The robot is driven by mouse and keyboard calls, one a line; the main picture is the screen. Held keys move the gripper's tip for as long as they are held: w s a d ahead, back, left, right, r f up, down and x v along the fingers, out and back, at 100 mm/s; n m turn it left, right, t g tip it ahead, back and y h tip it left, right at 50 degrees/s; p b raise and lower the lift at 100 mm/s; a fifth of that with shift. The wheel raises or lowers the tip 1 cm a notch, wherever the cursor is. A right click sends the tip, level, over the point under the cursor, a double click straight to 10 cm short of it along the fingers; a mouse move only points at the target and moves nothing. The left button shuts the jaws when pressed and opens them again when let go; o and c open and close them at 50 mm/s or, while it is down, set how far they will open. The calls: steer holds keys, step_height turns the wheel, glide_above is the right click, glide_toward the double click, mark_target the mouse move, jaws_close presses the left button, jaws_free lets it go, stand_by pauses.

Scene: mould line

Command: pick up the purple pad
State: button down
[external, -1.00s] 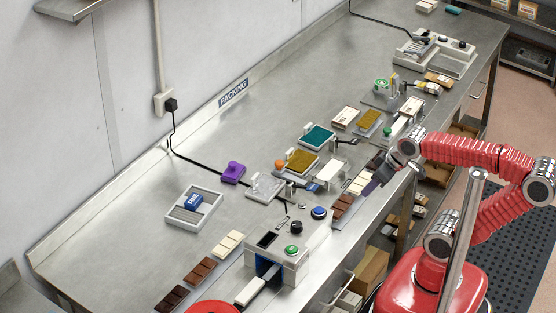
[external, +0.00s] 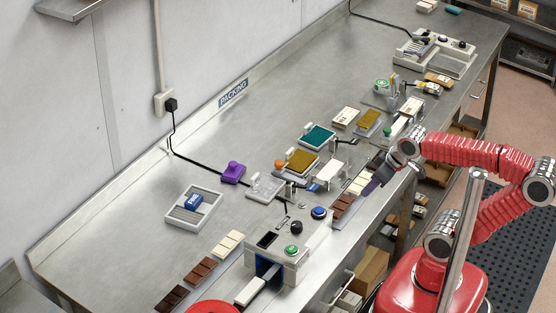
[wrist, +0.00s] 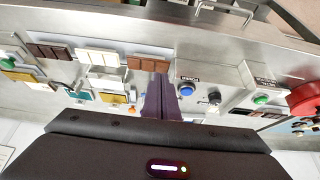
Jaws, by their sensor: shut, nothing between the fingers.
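The purple pad (external: 233,173), a flat purple block with a round knob on top, lies flat on the steel bench left of the middle in the external view. I cannot make it out in the wrist view. My gripper (external: 371,187) is over the bench's front edge, well to the right of the pad and apart from it. In the wrist view my gripper (wrist: 160,78) has its dark fingers together, with nothing held.
Chocolate bars (external: 343,206) lie near my fingers. A clear tray (external: 265,187), an ochre pad (external: 302,160) and a teal pad (external: 318,137) stand between me and the purple pad. A grey machine (external: 290,262) stands at the front. The back left bench is clear.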

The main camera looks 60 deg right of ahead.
steer(key=c, duration=2.4)
jaws_free()
steer(key=shift+c, duration=0.2)
steer(key=o, duration=1)
